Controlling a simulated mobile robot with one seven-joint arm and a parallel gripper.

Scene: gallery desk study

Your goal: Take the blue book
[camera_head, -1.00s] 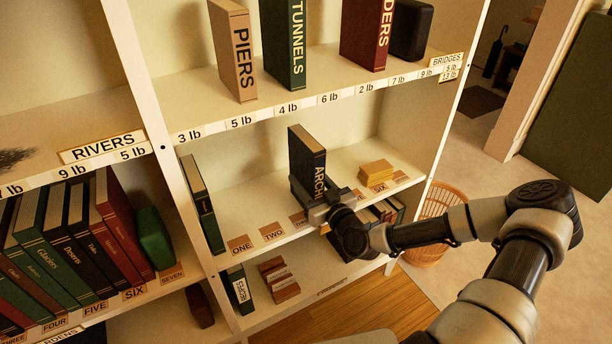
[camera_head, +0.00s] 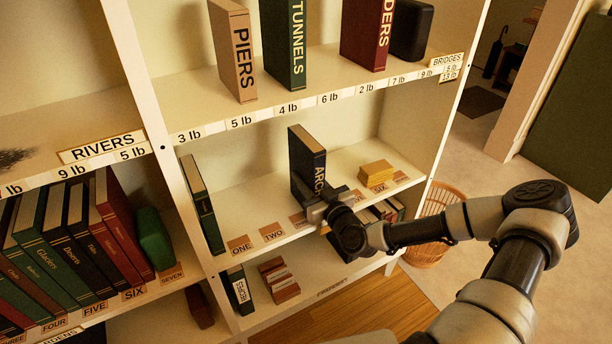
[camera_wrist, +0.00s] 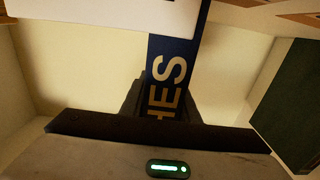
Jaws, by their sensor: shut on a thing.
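The blue book (camera_head: 307,160) stands upright on the middle shelf of the right-hand bay, its spine lettering starting "ARC". My gripper (camera_head: 318,205) is at the lower part of its spine and shut on it. In the wrist view the blue spine (camera_wrist: 176,70) with pale letters "HES" runs between the dark gripper parts (camera_wrist: 165,100). The book's lower end is hidden by my gripper in the head view.
A dark green book (camera_head: 203,205) leans at the left end of the same shelf. Yellow blocks (camera_head: 376,173) lie to the right. Number labels line the front edge. The upper shelf (camera_head: 270,105) holds several large books. A wicker basket (camera_head: 428,232) stands on the floor.

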